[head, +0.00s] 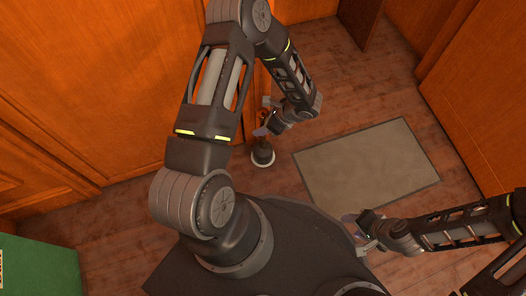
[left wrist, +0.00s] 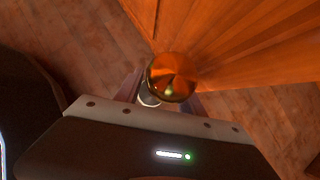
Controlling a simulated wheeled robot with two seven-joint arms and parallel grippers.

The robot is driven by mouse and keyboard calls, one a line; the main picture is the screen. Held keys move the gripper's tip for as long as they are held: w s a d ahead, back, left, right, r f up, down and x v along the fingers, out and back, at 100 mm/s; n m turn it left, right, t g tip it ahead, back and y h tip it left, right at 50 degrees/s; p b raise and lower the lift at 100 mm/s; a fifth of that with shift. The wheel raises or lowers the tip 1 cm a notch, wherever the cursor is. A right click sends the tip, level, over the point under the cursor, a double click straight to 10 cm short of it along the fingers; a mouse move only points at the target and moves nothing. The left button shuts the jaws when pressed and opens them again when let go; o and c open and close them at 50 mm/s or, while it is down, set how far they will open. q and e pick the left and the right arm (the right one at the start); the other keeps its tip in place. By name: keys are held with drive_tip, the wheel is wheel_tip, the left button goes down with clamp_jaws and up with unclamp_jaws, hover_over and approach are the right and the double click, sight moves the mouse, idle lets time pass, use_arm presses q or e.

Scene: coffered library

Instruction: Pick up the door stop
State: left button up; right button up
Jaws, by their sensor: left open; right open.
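The door stop (head: 262,156) stands upright on the wooden floor, with a dark round base and a pale band, just below my left gripper in the head view. My right gripper (head: 352,232) is open and empty, low at the right, away from the door stop.
An orange wooden panelled wall or door (head: 100,80) stands close behind the door stop. A grey-beige mat (head: 367,166) lies on the floor to its right. A green box-like object (head: 38,268) is at the lower left. Wooden panels (head: 480,90) bound the right side.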

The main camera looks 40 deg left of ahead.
idle(0.6)
use_arm(q)
clamp_jaws()
idle(0.3)
drive_tip(key=shift+r, duration=0.1)
idle(0.8)
